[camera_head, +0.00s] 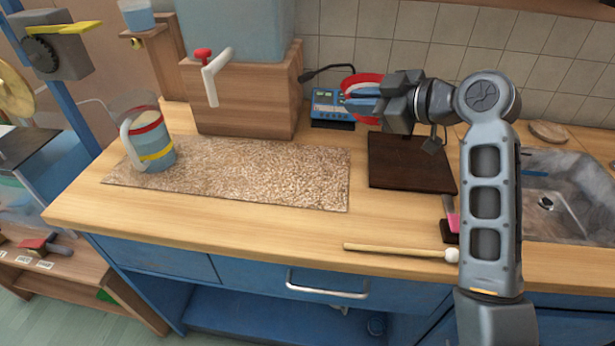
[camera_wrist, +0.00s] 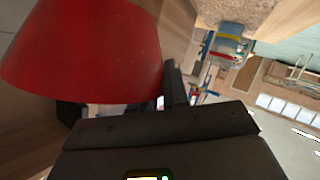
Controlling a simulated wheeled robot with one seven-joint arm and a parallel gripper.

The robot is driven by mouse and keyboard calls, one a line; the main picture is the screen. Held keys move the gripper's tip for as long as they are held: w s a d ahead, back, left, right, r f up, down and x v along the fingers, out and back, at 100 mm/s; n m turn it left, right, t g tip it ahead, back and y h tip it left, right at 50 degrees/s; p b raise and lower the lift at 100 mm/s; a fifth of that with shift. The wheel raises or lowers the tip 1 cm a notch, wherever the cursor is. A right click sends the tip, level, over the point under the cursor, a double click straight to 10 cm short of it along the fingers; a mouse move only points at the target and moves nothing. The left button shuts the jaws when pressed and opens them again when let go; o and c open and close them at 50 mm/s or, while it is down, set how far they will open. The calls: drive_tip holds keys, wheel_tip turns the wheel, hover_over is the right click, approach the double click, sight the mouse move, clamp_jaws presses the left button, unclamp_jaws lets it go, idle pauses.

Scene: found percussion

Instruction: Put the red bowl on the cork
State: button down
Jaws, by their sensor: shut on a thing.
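The red bowl (camera_head: 364,80) is held in my gripper (camera_head: 352,97), above the back of the counter. Its pale inside faces partly toward the head camera, so it looks tilted. My gripper is shut on it. The bowl also fills the upper left of the wrist view (camera_wrist: 85,45). A speckled brown mat that looks like cork (camera_head: 255,175) lies flat on the counter, to the left of and below the gripper. Part of it shows at the top of the wrist view (camera_wrist: 235,12).
A striped mug (camera_head: 150,150) stands on the mat's left end. Behind are a wooden box with a tap (camera_head: 245,105) and a blue meter (camera_head: 331,110). A dark board (camera_head: 410,170) lies below my arm, a mallet (camera_head: 395,250) at the front and a sink (camera_head: 560,195) at right.

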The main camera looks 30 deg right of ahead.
drive_tip(key=shift+y, duration=0.4)
drive_tip(key=shift+w+a+f+p, duration=0.35)
drive_tip(key=shift+w+a+f, duration=0.15)
drive_tip(key=shift+a+f, duration=1.65)
drive_tip(key=shift+w+a+f+p, duration=0.3)
drive_tip(key=shift+w+a+f, duration=0.2)
drive_tip(key=shift+a+f, duration=1.65)
drive_tip(key=shift+w+a+f+p, duration=0.35)
drive_tip(key=shift+w+a+f, duration=0.15)
drive_tip(key=shift+a+f, duration=1.65)
drive_tip(key=c, duration=1.1)
unclamp_jaws()
drive_tip(key=shift+s+r, duration=0.1)
drive_tip(key=shift+r, duration=0.05)
drive_tip(key=b+v, duration=0.1)
drive_tip(key=v, duration=1)
drive_tip(key=shift+s+d+r, duration=0.15)
drive_tip(key=shift+s, duration=0.2)
